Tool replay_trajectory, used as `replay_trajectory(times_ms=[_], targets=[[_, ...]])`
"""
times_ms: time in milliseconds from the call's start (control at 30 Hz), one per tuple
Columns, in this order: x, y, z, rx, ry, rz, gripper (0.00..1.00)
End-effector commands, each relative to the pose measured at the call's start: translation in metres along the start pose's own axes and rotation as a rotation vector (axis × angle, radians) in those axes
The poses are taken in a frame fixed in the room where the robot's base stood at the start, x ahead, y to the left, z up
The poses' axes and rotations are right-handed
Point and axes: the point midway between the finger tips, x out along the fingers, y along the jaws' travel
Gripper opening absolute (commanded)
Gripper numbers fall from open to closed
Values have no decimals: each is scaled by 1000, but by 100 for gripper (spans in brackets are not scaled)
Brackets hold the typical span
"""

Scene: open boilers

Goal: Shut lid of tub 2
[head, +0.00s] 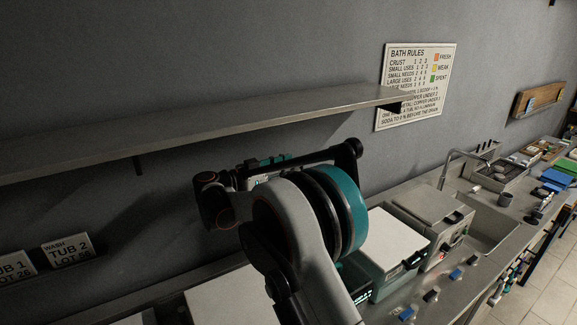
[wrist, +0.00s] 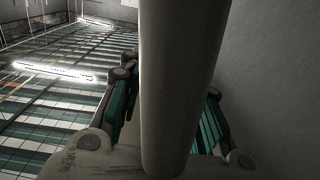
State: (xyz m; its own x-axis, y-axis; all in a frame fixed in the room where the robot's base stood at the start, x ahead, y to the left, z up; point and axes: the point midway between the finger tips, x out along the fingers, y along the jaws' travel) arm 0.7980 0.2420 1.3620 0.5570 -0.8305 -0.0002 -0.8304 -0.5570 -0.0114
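The "TUB 2" wash sign (head: 68,250) is on the wall at the lower left in the head view. A white flat panel (head: 225,300) shows at the bottom edge, partly behind my arm; I cannot tell whether it belongs to tub 2. No raised lid is clearly visible. My gripper (head: 278,170) is mostly hidden behind my arm, below the wall shelf. In the wrist view my gripper (wrist: 165,120) has its teal-padded fingers spread apart. A thick grey cylinder (wrist: 180,70) stands in front of them and hides the space between; I see no clear contact with it.
A long metal shelf (head: 180,125) runs along the wall above my gripper. A white-topped boiler (head: 392,238) and a metal boiler (head: 430,205) stand right of my arm, before a sink (head: 490,230). A bath rules sign (head: 415,85) hangs above.

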Motion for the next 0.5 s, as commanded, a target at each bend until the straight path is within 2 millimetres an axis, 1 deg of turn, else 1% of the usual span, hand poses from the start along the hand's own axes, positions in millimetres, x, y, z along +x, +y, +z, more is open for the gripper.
replay_trajectory(times_ms=[100,333,367,400,500], targets=[[4,0,0,0,0,0,31],[5,0,0,0,0,0,31],[5,0,0,0,0,0,29],[5,0,0,0,0,0,20],[5,0,0,0,0,0,0]])
